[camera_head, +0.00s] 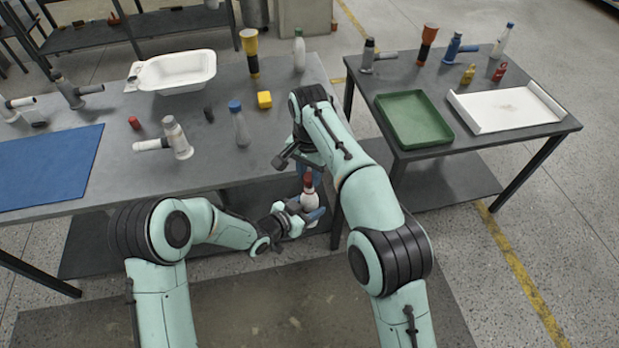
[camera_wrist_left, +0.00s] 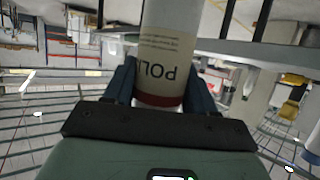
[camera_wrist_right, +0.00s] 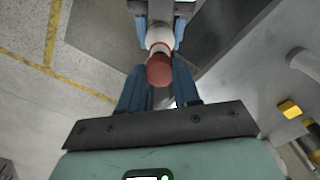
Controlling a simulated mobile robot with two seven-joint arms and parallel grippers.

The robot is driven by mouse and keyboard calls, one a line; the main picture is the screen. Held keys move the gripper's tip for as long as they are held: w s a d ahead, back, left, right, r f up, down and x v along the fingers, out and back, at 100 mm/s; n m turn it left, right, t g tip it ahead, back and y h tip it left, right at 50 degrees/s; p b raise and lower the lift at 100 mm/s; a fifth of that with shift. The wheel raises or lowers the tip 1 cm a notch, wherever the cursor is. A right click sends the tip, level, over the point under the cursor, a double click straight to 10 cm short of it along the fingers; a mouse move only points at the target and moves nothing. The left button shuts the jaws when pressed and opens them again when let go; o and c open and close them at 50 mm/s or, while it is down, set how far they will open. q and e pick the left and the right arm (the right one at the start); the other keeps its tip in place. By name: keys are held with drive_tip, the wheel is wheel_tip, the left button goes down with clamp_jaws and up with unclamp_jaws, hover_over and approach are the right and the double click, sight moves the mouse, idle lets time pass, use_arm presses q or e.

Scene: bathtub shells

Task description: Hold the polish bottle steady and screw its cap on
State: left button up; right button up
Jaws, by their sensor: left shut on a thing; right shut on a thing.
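The polish bottle (camera_head: 309,199) is white with a red cap (camera_head: 309,181) at its top, held in front of the table's edge. My left gripper (camera_head: 298,219) is shut around the bottle's body. In the left wrist view the bottle (camera_wrist_left: 165,50) shows a printed label and a dark red band between the fingers (camera_wrist_left: 160,95). My right gripper (camera_head: 307,172) is above it, shut on the cap. In the right wrist view the cap (camera_wrist_right: 159,70) is between its fingers (camera_wrist_right: 160,85), in line with the bottle (camera_wrist_right: 159,37). I cannot tell how far the cap is threaded.
The grey table (camera_head: 215,95) behind carries a white tray (camera_head: 178,72), a blue mat (camera_head: 48,165), a blue-capped bottle (camera_head: 240,125) and a yellow block (camera_head: 264,99). A second table at right holds a green tray (camera_head: 413,119) and a white tray (camera_head: 505,107).

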drive_tip(key=shift+f, duration=0.15)
drive_tip(key=shift+f, duration=0.75)
drive_tip(key=shift+f, duration=0.6)
